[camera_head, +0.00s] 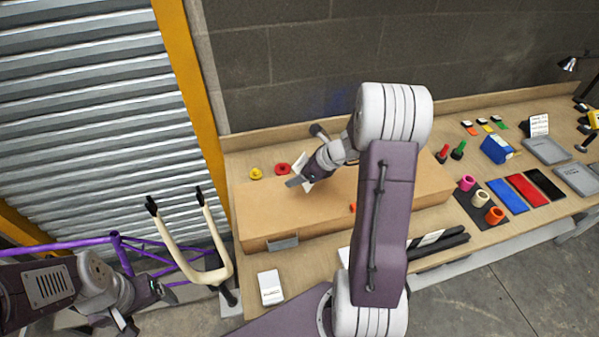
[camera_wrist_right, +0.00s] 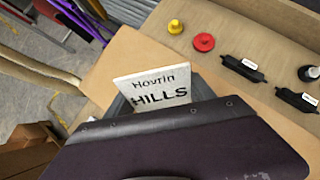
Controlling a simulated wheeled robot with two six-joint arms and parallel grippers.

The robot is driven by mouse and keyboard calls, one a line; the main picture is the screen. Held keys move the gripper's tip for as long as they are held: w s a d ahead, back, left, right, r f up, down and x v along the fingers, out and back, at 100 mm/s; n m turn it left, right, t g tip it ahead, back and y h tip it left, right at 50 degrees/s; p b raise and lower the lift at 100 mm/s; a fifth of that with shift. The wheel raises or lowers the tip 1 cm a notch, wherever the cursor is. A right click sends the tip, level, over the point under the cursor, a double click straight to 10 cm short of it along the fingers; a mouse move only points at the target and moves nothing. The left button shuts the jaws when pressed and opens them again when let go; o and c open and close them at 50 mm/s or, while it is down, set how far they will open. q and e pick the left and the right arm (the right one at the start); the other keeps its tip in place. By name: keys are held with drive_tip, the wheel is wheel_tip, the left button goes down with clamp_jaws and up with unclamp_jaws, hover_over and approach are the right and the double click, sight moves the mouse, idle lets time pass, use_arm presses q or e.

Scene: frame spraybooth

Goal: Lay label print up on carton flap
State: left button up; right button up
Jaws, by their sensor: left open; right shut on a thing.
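The carton (camera_head: 270,208) is a long, low tan box on the bench; its tan top also shows in the right wrist view (camera_wrist_right: 112,62). My right gripper (camera_head: 303,181) is shut on a small white label (camera_wrist_right: 152,90) and holds it tilted over the left part of the carton's top. The label's print, "Hovrin HILLS", faces the wrist camera and reads upright there. I cannot tell whether the label's lower edge touches the carton. My left gripper (camera_head: 128,326) is open and empty at the lower left, away from the bench. My right arm hides part of the carton.
A yellow knob (camera_head: 255,173) and a red knob (camera_head: 282,169) lie behind the carton. A white box-like device (camera_head: 270,287) lies at the front edge. Coloured rolls (camera_head: 481,198), flat panels (camera_head: 527,190) and grey trays (camera_head: 545,150) fill the right side. A cream forked stand (camera_head: 190,262) stands left of the bench.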

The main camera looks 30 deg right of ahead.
wheel_tip(320, 180, down, 7)
drive_tip(key=b, duration=0.6)
drive_tip(key=shift+f, duration=0.2)
drive_tip(key=shift+d, duration=0.1)
drive_tip(key=shift+r, duration=0.1)
drive_tip(key=o, duration=1.4)
drive_tip(key=p+v, duration=0.1)
drive_tip(key=v, duration=0.8)
